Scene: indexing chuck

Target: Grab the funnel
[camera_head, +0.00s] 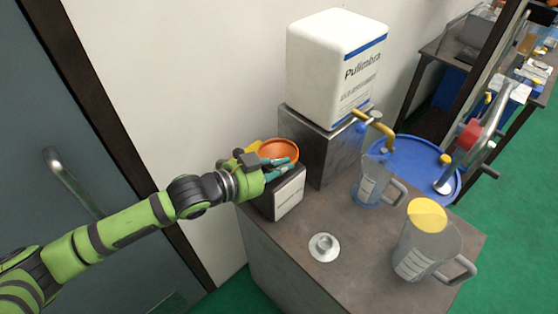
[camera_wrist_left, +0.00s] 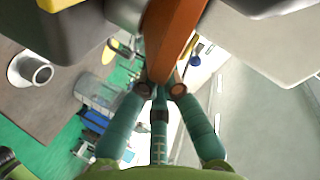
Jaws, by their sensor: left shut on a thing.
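The orange funnel (camera_head: 279,151) sits above a dark box (camera_head: 287,196) with a white label, at the back left of the table. My left gripper (camera_head: 284,162) reaches in from the left and is shut on the funnel. In the left wrist view the orange funnel (camera_wrist_left: 172,38) runs down between the fingertips of my left gripper (camera_wrist_left: 160,90). A yellow item (camera_head: 253,147) shows just behind the funnel; the gripper hides part of the box. My right gripper is in neither view.
A white container (camera_head: 335,62) stands on a metal block (camera_head: 318,146) with a yellow tap. A small clear jug (camera_head: 372,181), a larger jug (camera_head: 425,250) with a yellow top and a round metal flange (camera_head: 324,247) stand on the table (camera_head: 290,270). A blue drum (camera_head: 415,160) is behind.

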